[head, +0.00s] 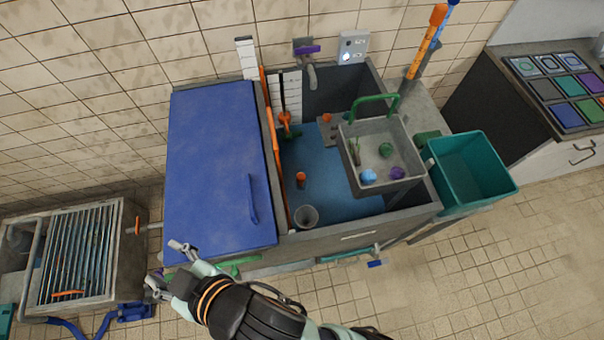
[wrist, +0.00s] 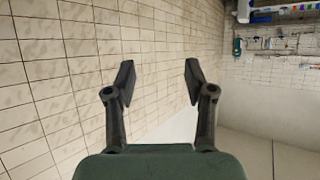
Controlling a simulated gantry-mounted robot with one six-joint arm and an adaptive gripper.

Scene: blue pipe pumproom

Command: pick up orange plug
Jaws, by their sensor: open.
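A small orange plug-like piece (head: 301,180) stands on the blue bottom of the sink basin, left of its middle. Another small orange piece (head: 327,117) sits farther back on a grey plate; I cannot tell for certain which one is the plug. My gripper (head: 165,265) is at the lower left in the head view, by the front edge of the blue lid and well away from both pieces. In the wrist view my gripper (wrist: 160,82) is open and empty, with tiled wall beyond it. Neither orange piece shows in the wrist view.
The blue lid (head: 215,160) lies left of the basin. A grey tray (head: 400,185) with several small things overhangs the basin's right side. A grey cup (head: 306,217) stands near the basin's front wall. A teal bin (head: 490,195) is at right, a grated box (head: 85,255) at left.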

